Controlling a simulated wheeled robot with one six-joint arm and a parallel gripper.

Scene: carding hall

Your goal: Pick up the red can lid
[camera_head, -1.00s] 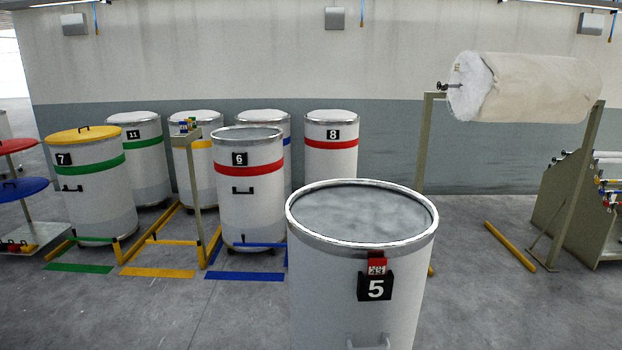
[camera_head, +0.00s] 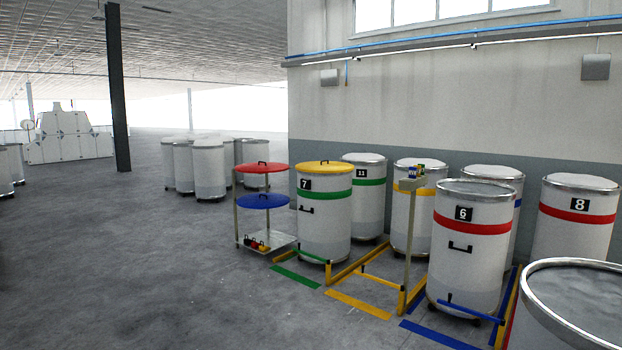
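My gripper is not in view.
Can 6 (camera_head: 470,260) with a red band stands right of the yellow floor rails (camera_head: 357,262). An open can (camera_head: 532,295) is close at the lower right. Several plain cans (camera_head: 208,172) stand far behind. A dark column (camera_head: 118,90) stands at left. The floor (camera_head: 150,260) at left is clear.

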